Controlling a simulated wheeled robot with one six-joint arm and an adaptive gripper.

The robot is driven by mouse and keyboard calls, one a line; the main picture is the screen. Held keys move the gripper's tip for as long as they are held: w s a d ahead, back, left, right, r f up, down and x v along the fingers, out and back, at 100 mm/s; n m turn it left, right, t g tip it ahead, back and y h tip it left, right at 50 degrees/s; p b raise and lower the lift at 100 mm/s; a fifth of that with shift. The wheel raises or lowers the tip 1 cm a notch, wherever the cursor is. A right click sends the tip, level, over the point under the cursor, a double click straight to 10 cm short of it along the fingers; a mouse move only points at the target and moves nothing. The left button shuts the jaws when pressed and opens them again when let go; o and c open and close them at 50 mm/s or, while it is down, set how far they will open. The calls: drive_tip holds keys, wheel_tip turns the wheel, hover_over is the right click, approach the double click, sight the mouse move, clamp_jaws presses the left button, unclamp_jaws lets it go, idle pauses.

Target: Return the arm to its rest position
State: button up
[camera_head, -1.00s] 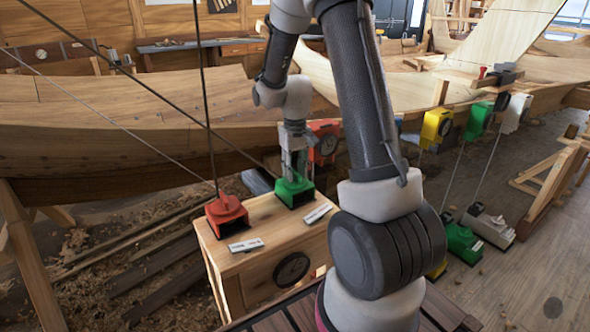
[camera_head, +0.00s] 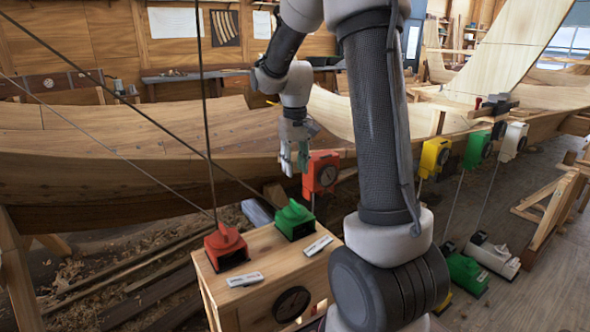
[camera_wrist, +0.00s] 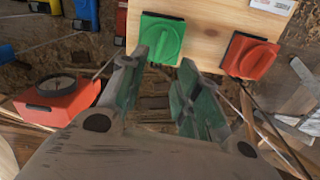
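My gripper (camera_head: 294,160) hangs above and behind the wooden box, in front of the hull planks. In the wrist view its two fingers (camera_wrist: 160,72) are spread apart with nothing between them. The green block (camera_head: 294,220) sits on the wooden box (camera_head: 262,284), below the gripper and apart from it. It also shows in the wrist view (camera_wrist: 160,38), beyond the fingertips. The red block (camera_head: 226,247) sits on the same box to the left, and at the right in the wrist view (camera_wrist: 248,57). My arm hides part of the scene right of the box.
The wooden hull (camera_head: 130,150) runs behind the gripper. A red unit with a dial (camera_head: 321,173) hangs close at the gripper's right. Yellow (camera_head: 435,157), green (camera_head: 478,149) and white (camera_head: 514,141) units hang further right. Two thin dark rods cross the left side. Open floor (camera_head: 540,280) lies at right.

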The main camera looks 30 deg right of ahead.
idle(0.3)
drive_tip(key=s+a+r+t, duration=0.1)
drive_tip(key=s+r, duration=0.2)
drive_tip(key=s, duration=0.5)
drive_tip(key=s+a+r+t, duration=0.2)
drive_tip(key=s+r, duration=0.1)
drive_tip(key=s, duration=0.5)
drive_tip(key=s+a+r+n+t, duration=0.1)
drive_tip(key=s+a+r, duration=0.1)
drive_tip(key=s, duration=0.5)
drive_tip(key=shift+s+r, duration=0.4)
drive_tip(key=shift+r, duration=0.2)
